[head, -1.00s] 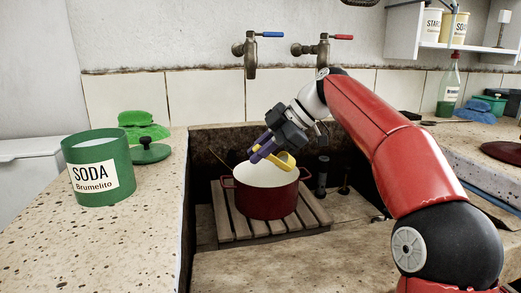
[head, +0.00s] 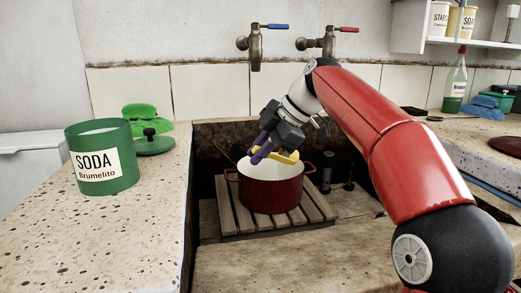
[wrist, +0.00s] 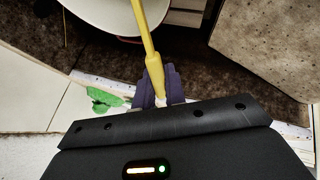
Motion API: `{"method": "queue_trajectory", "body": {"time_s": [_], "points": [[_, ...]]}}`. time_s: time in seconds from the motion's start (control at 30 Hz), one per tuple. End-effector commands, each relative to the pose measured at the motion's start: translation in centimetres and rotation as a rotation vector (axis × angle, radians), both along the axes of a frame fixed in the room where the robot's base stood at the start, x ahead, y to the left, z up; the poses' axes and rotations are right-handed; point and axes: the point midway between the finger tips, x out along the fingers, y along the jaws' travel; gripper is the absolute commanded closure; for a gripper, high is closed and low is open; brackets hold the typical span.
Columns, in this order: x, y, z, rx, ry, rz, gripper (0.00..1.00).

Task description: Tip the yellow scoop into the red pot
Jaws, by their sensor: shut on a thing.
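The red pot (head: 268,193) stands upright on a slatted wooden rack in the trough, its pale inside showing. My gripper (head: 261,151) has purple fingers and is over the pot's mouth. It is shut on the handle of the yellow scoop (head: 287,157), which extends to the right over the pot opening. In the wrist view the scoop's yellow handle (wrist: 149,42) runs up from between the purple fingers (wrist: 153,88), with the pale pot interior (wrist: 105,14) beside it. The scoop's bowl is out of the wrist view, and its contents cannot be seen.
An open green SODA tin (head: 101,157) with pale contents stands on the left counter. Its green lid (head: 153,144) and a green cloth (head: 144,118) lie behind it. Two taps (head: 255,45) are on the wall above the trough. A bottle (head: 455,82) stands at the right.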

Motion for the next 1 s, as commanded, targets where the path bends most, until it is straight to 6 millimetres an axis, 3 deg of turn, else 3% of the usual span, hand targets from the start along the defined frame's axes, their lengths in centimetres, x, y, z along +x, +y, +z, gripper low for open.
{"method": "queue_trajectory", "body": {"time_s": [0.53, 1.0], "points": [[0.0, 0.1, 0.0, -0.004, -0.003, 0.001, 1.00], [-0.5, 0.7, -1.4, -0.148, -0.104, 0.001, 1.00]]}}
